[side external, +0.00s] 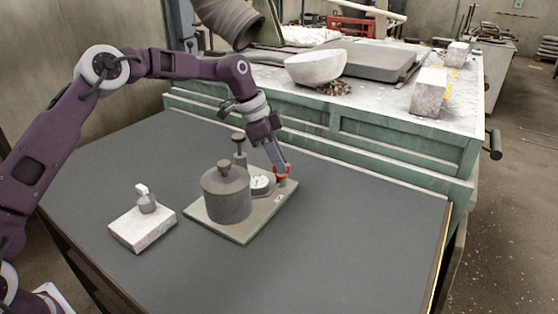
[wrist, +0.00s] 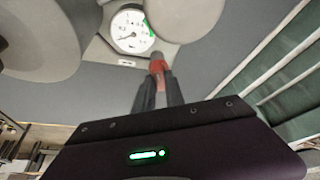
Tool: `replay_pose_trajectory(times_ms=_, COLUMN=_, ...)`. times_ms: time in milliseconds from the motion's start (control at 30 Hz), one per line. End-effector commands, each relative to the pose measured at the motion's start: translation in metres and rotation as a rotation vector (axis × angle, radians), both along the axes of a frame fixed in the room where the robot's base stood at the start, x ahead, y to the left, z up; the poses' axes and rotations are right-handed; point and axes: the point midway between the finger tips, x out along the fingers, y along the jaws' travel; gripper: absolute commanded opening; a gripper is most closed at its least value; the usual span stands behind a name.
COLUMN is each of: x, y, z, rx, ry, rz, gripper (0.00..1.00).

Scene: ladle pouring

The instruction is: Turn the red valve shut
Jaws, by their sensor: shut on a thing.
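The red valve (side external: 282,172) is at the right rear of a flat grey base plate (side external: 240,230). It also shows in the wrist view (wrist: 157,65), between my fingertips. My gripper (side external: 277,160) points down at it from above, and its fingers (wrist: 158,84) are shut on the valve. Part of the valve is hidden by the fingers. A round gauge (side external: 261,183) with a white face and a green band stands beside the valve. Its dial also shows in the wrist view (wrist: 132,31), with a thin dark needle; the reading is too small to tell.
A grey lidded cylinder (side external: 226,196) stands on the plate in front of the gauge, with a knobbed post (side external: 239,150) behind. A pale block (side external: 142,228) bearing a small metal object (side external: 146,203) lies left. A green bench (side external: 380,148) borders the rear. The right tabletop is clear.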

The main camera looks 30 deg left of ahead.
Motion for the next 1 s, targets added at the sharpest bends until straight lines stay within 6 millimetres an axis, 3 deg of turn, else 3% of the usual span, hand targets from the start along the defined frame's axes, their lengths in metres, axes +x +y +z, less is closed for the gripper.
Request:
replay_pose_trajectory(times_ms=500, x=0.0029, y=0.001, z=-0.0002, rx=0.002, ry=-0.002, rz=-0.387, gripper=0.0)
replay_pose_trajectory(times_ms=1000, x=0.0029, y=0.001, z=0.0003, rx=0.003, ry=-0.002, rz=-0.507, gripper=0.0)
